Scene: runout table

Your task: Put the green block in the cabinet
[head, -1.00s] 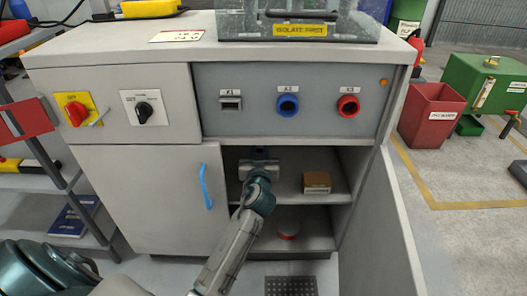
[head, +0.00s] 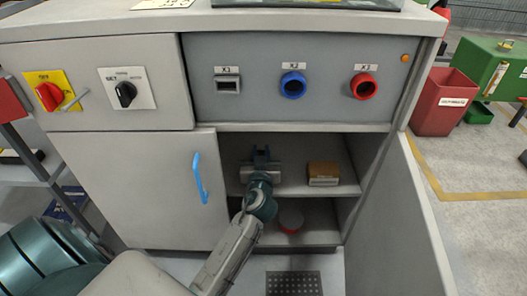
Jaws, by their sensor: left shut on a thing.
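The cabinet (head: 135,190) is the grey bench unit in front of me. Its right half is open, showing an upper shelf (head: 340,189) and a lower compartment. My left gripper (head: 261,157) is inside the upper compartment, towards its left side, pointing away from me. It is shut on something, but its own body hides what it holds. I cannot make out the green block. My right gripper is not in view.
A brown box (head: 323,174) stands on the upper shelf, right of my gripper. A red-and-white round thing (head: 290,221) sits in the lower compartment. The open door (head: 402,225) stands out on the right. The closed left door has a blue handle (head: 199,178).

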